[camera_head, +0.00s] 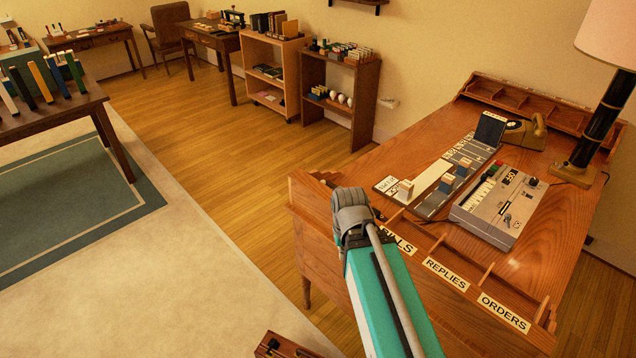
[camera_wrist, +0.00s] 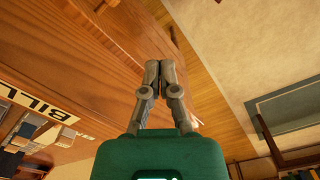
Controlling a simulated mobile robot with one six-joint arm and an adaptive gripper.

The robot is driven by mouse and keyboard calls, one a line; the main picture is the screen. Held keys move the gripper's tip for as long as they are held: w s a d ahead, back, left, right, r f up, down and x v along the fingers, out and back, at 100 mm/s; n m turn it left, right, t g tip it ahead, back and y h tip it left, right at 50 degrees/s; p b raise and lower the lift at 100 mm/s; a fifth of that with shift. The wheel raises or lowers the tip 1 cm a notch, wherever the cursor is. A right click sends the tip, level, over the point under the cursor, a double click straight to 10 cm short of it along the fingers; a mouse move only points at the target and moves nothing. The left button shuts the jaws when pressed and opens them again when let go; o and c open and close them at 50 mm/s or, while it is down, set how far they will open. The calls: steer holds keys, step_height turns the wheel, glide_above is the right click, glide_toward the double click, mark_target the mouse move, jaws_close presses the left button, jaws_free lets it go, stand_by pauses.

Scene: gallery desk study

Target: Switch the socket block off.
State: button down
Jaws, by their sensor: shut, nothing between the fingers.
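I cannot pick out the socket block for certain. A small pale fitting (camera_head: 388,102) shows low on the wall behind the desk, just right of the dark shelf unit; it is too small to tell whether it is a socket or has a switch. My gripper (camera_wrist: 160,66) is shut and empty in the wrist view, its two grey fingertips together in front of the desk's wooden side. In the head view my teal arm reaches up over the front left of the desk; the fingertips cannot be made out there.
The wooden desk (camera_head: 430,137) carries a grey keyed device (camera_head: 499,205), flat boards with small blocks, a telephone (camera_head: 525,131) and a black-stemmed lamp (camera_head: 601,120). Its front edge has labelled slots. A dark shelf unit (camera_head: 340,100) stands by the wall. Wooden floor (camera_head: 235,140) left of the desk is clear.

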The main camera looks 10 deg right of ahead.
steer(key=w+r+n+p, duration=0.2)
steer(key=w+n, duration=1.1)
steer(key=w, duration=0.4)
steer(key=w+r+n+p, duration=0.3)
steer(key=w+n, duration=1.1)
steer(key=w, duration=0.4)
steer(key=shift+w+a+r+t, duration=0.15)
steer(key=shift+a+t, duration=0.25)
steer(key=shift+a, duration=0.05)
steer(key=shift+f, duration=0.2)
steer(key=f+b, duration=0.9)
steer(key=shift+w+d+f+b, duration=0.1)
steer(key=shift+w+f+b, duration=0.2)
steer(key=shift+b, duration=0.05)
